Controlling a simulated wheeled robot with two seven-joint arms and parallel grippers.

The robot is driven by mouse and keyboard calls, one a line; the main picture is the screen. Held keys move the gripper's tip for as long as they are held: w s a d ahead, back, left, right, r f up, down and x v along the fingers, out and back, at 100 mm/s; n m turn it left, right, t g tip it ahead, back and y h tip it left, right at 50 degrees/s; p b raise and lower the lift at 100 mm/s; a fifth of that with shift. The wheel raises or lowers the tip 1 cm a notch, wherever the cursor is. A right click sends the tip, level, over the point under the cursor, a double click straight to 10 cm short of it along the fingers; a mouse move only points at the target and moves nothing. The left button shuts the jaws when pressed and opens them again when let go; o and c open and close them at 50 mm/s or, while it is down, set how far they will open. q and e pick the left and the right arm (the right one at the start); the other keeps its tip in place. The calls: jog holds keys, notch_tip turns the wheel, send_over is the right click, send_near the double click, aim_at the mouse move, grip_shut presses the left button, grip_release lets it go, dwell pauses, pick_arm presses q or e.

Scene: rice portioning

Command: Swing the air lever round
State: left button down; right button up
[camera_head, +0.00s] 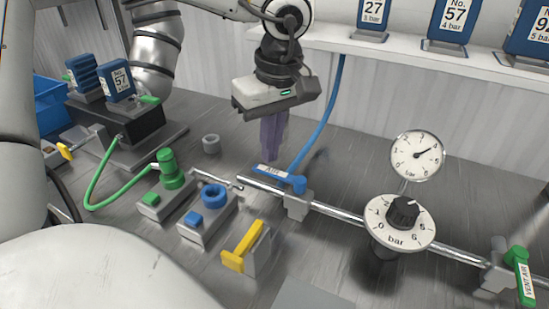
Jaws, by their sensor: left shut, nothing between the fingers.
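The blue air lever (272,173), labelled "AIR", sits on a valve (297,203) on the metal pipe. Its handle points up-left in the picture, roughly along the pipe. My left gripper (271,157) points down just behind the handle, its purple fingers shut and empty. The fingertips show close to the handle's far side; I cannot tell whether they touch it. My right gripper is not in view.
A pressure gauge (417,156) and a bar dial (400,222) stand along the metal pipe (342,216). A green vent lever (522,275) is at its right end. A blue hose (323,127) rises behind the valve. A yellow-handled block (244,246) stands in front.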

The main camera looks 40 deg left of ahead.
aim_at(258, 170)
pick_arm(q)
jog(key=shift+s, duration=0.1)
jog(key=shift+s+d+b, duration=0.15)
jog(key=shift+s+d, duration=0.05)
jog(key=shift+s, duration=0.3)
jog(key=shift+s+d+b, duration=0.15)
jog(key=shift+s, duration=0.35)
jog(key=shift+s+d, duration=0.15)
jog(key=shift+s, duration=0.3)
jog(key=shift+s+d+b, duration=0.2)
jog(key=shift+s+b, duration=0.15)
jog(key=shift+s, duration=0.2)
